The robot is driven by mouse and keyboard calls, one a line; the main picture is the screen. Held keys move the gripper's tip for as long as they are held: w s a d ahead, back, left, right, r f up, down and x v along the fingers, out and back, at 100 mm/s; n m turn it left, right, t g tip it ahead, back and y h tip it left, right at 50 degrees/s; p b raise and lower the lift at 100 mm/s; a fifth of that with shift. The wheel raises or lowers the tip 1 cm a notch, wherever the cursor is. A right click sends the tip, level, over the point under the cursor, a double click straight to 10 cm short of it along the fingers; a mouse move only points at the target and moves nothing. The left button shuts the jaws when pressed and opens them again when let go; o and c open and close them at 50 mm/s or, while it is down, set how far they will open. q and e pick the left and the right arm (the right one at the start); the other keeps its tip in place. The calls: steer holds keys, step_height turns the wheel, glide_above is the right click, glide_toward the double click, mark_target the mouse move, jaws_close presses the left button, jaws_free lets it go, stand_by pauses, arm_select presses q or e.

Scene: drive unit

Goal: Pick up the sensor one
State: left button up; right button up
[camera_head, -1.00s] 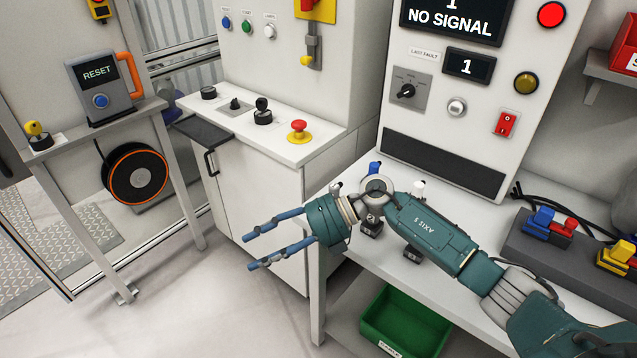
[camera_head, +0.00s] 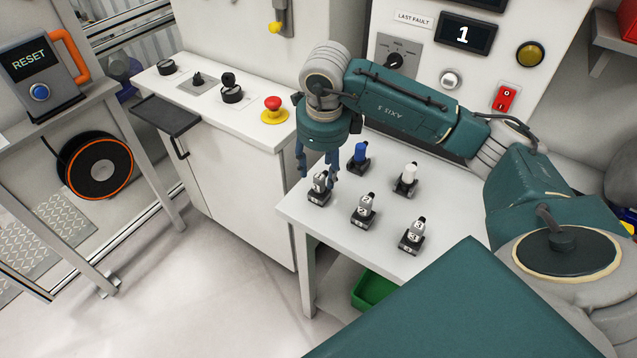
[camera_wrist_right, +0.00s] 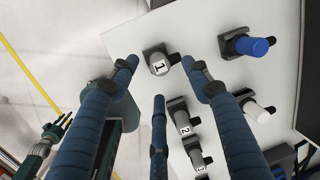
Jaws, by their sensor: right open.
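Sensor one (camera_head: 319,186), a small light grey piece marked 1 on a dark base, stands near the left edge of the white table (camera_head: 308,222). My right gripper (camera_head: 317,173) is open and points down over it, its blue fingers spread around sensor one and holding nothing. In the right wrist view, sensor one (camera_wrist_right: 159,65) shows between the fingertips of the gripper (camera_wrist_right: 160,76); I cannot tell whether they touch it.
Grey sensors marked 2 (camera_head: 363,208) and 3 (camera_head: 412,237), a white-topped piece (camera_head: 406,179) and a blue-topped piece (camera_head: 358,158) stand close by on the table. A control cabinet (camera_head: 375,95) rises behind. A green bin (camera_head: 373,288) sits below.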

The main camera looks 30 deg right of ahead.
mark_target(319, 177)
steer(key=f+p, duration=0.1)
steer(key=f, duration=0.1)
steer(key=f+p, duration=0.1)
steer(key=f, duration=0.1)
steer(key=shift+w+f, duration=0.1)
steer(key=shift+w, duration=0.3)
steer(key=shift+d+f, duration=0.1)
steer(key=shift+f, duration=0.25)
steer(key=shift+w+f, duration=0.15)
steer(key=shift+c, duration=0.2)
steer(key=c, duration=0.9)
arm_select(q)
steer(key=w+r, duration=0.1)
steer(key=w+d+r, duration=0.1)
steer(key=shift+w+r, duration=0.3)
steer(key=shift+r, duration=0.05)
arm_select(e)
jaws_close()
